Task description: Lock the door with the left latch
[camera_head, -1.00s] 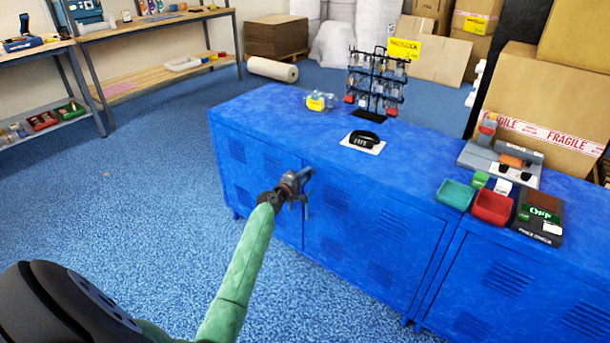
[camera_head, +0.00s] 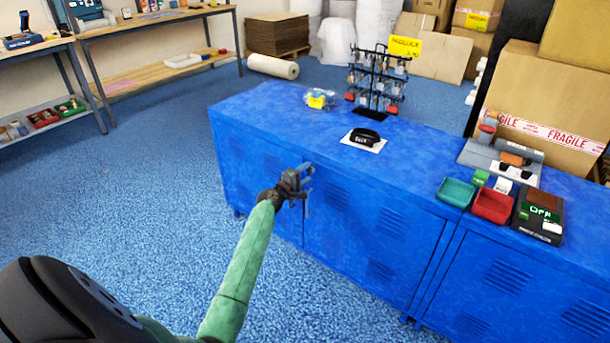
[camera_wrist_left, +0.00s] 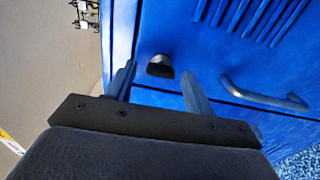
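The blue cabinet door (camera_head: 345,225) is closed as far as I see, and it shows at the left end of the low blue cabinet run. In the left wrist view a small dark latch knob (camera_wrist_left: 160,66) sticks out of the blue door, beside a curved door handle (camera_wrist_left: 262,95). My left gripper (camera_head: 305,184) is at the cabinet front near its top edge. In the left wrist view its two fingers are apart, one on each side of the knob in the picture, with visible gaps. In the head view the gripper hides the latch. My right gripper is out of view.
The cabinet top (camera_head: 260,120) holds a keychain rack (camera_head: 377,80), a black band on a white card (camera_head: 366,140), a teal tray (camera_head: 455,192), a red tray (camera_head: 493,205) and a card terminal (camera_head: 540,213). The blue floor (camera_head: 150,190) left of the cabinet is clear.

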